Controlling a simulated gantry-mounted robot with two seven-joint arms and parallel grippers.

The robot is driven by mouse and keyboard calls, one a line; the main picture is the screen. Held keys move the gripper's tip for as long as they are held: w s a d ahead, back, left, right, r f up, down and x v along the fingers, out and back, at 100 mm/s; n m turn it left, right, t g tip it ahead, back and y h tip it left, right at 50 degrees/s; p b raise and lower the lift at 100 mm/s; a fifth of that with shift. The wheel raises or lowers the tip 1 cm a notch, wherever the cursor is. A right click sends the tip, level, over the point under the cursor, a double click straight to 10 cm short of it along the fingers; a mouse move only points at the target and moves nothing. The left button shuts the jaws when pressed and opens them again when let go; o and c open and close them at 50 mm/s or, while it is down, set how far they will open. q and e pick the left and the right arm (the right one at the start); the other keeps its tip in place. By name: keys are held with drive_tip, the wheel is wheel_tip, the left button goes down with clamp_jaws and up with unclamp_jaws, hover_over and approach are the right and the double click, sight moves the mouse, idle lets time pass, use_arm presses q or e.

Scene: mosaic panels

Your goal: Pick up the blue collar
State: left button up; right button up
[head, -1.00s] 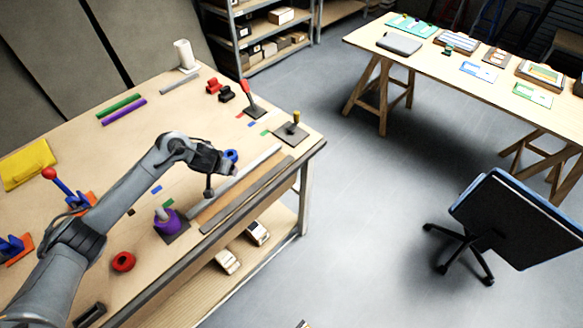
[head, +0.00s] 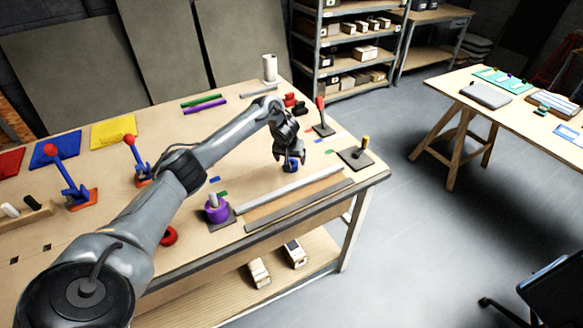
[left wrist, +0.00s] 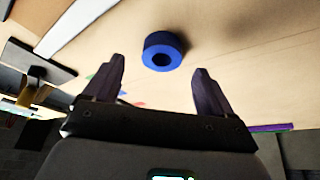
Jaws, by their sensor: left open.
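The blue collar (head: 291,167) lies on the workbench, directly below my left gripper (head: 290,156) in the head view and partly hidden by it. In the left wrist view the blue collar (left wrist: 163,58) shows its round hole and sits just beyond the fingertips, roughly centred between them. My left gripper (left wrist: 157,78) is open, its two dark fingers apart with nothing between them. I see no contact with the collar. My right gripper is in neither view.
A purple collar (head: 217,212) sits on a peg stand left of the gripper. A grey rail (head: 290,188) lies along the bench's front. A stand with a yellow-topped peg (head: 361,154) and a red-handled stand (head: 321,120) are to the right. A red collar (head: 168,236) lies near my arm.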

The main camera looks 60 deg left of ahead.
use_arm(q)
drive_tip(key=shift+b+x, duration=0.55)
drive_tip(key=shift+x, duration=1.9)
drive_tip(key=shift+a, duration=0.2)
drive_tip(key=shift+c, duration=0.5)
drive_tip(key=c, duration=1.3)
drive_tip(key=shift+c, duration=0.2)
drive_tip(key=shift+r, duration=0.15)
